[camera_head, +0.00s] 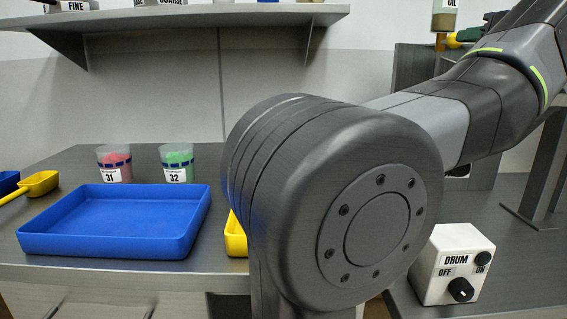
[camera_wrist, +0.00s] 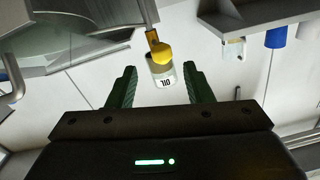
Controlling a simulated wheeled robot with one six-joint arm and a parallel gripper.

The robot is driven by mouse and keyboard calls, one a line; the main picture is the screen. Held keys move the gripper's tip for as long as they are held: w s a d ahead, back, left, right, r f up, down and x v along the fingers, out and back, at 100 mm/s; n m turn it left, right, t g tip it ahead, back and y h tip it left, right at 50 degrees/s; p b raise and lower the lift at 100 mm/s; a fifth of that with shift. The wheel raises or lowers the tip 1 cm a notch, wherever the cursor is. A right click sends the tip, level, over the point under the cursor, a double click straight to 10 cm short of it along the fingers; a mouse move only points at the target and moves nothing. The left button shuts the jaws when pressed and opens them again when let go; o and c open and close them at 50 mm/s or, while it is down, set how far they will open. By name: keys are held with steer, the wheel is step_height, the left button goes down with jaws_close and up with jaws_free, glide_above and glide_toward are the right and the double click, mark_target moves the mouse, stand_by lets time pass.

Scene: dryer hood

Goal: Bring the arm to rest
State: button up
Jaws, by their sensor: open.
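My gripper (camera_wrist: 159,72) shows in the wrist view with its two dark green fingers spread apart and nothing held between them. A jar labelled OIL (camera_wrist: 163,76) appears upside down beyond the fingertips, in the gap between them in the picture. A yellow piece (camera_wrist: 161,53) overlaps its top in that view. The jar also shows at the top right of the head view (camera_head: 444,20), cut by the frame edge. My arm fills the middle and right of the head view, bent, with a large round joint in front. I cannot make out my gripper clearly there.
A blue tray (camera_head: 115,245) lies empty on the grey bench, with cups 31 (camera_head: 115,174) and 32 (camera_head: 177,174) behind it. A yellow scoop (camera_head: 38,185) lies at left. A DRUM switch box (camera_head: 450,282) stands at right. A shelf (camera_head: 190,18) spans the back wall.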

mark_target(448, 41)
steer(key=w, duration=0.8)
steer(key=shift+a+b, duration=0.25)
steer(key=shift+b, duration=0.15)
steer(key=s+p, duration=0.2)
steer(key=s, duration=1.2)
steer(key=w+b, duration=0.2)
steer(key=w, duration=1.2)
steer(key=shift+w, duration=0.2)
steer(key=shift+w+a+m+h, duration=0.1)
steer(key=shift+a+m+h, duration=0.15)
steer(key=shift+h, duration=0.25)
steer(key=shift+a+r+m+h, duration=0.1)
steer(key=shift+a+m+h, duration=0.35)
steer(key=shift+h, duration=0.15)
steer(key=shift+m+h, duration=0.5)
steer(key=shift+h, duration=0.2)
